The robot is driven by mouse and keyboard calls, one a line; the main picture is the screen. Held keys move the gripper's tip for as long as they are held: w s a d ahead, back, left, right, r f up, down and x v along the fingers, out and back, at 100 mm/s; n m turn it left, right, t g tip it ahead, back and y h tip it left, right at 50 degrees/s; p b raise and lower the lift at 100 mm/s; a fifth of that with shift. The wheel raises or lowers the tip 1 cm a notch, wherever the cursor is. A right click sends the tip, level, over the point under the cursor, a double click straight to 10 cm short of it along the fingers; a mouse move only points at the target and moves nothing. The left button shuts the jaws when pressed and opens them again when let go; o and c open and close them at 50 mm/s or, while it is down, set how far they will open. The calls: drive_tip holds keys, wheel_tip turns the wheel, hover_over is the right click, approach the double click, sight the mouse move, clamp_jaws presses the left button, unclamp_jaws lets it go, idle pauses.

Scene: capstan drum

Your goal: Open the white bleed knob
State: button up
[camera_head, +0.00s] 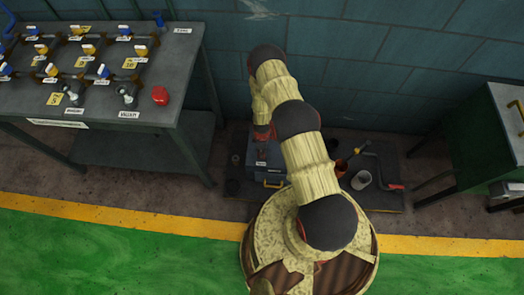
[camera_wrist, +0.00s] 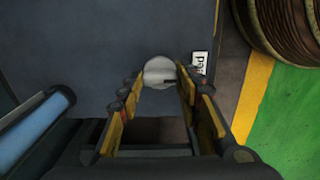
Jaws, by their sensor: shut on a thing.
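The white knob (camera_wrist: 160,70) is round and pale and sits on a dark blue-grey surface (camera_wrist: 100,40) in the wrist view. My gripper (camera_wrist: 161,84) has its two yellow-padded fingers on either side of the knob, with the tips closed on its edges. A small dark mark shows on the knob's lower right. A white label with dark letters (camera_wrist: 199,66) is just right of the knob. In the head view my arm hides the knob and the fingertips; a blue-grey box (camera_head: 272,158) shows beside the arm.
A bench (camera_head: 150,75) with valves and a red button (camera_head: 160,95) stands at the left. A dark mat (camera_head: 385,195) holds a white cup (camera_head: 361,180) and a red-handled tool right of my arm. A green cabinet (camera_head: 480,150) stands at the right. Green floor is clear in front.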

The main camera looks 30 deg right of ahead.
drive_tip(key=m, duration=0.4)
drive_tip(key=shift+m+p, duration=0.3)
drive_tip(key=shift+p, duration=0.05)
drive_tip(key=m, duration=0.4)
drive_tip(key=shift+m, duration=0.3)
drive_tip(key=m, duration=0.4)
drive_tip(key=shift+m, duration=2.4)
drive_tip(key=o, duration=1.2)
drive_tip(key=shift+c, duration=0.2)
